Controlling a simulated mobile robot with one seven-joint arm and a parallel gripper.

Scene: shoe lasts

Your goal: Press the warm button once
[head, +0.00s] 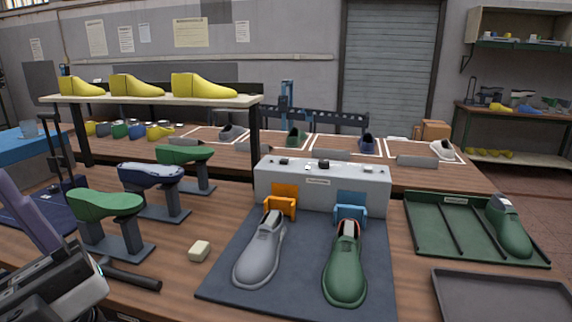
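A light grey console box (345,190) stands at the back of a dark mat on the bench. Small dark controls sit on its top, one at left (284,161) and one near the middle (323,163), with a small white piece between them. Their labels are too small to read, so I cannot tell which is the warm button. An orange bracket (284,197) and a blue bracket (350,208) are on its front. My gripper (65,292) is at the lower left, far from the console; its fingertips cannot be made out clearly.
A grey shoe (262,250) and a green shoe (345,265) lie on the mat (225,280). Green and blue lasts on stands (105,205) are at left, near a dark-handled tool (135,278) and a cream block (200,250). A green tray (430,235) is at right. A raised shelf (150,99) holds yellow lasts.

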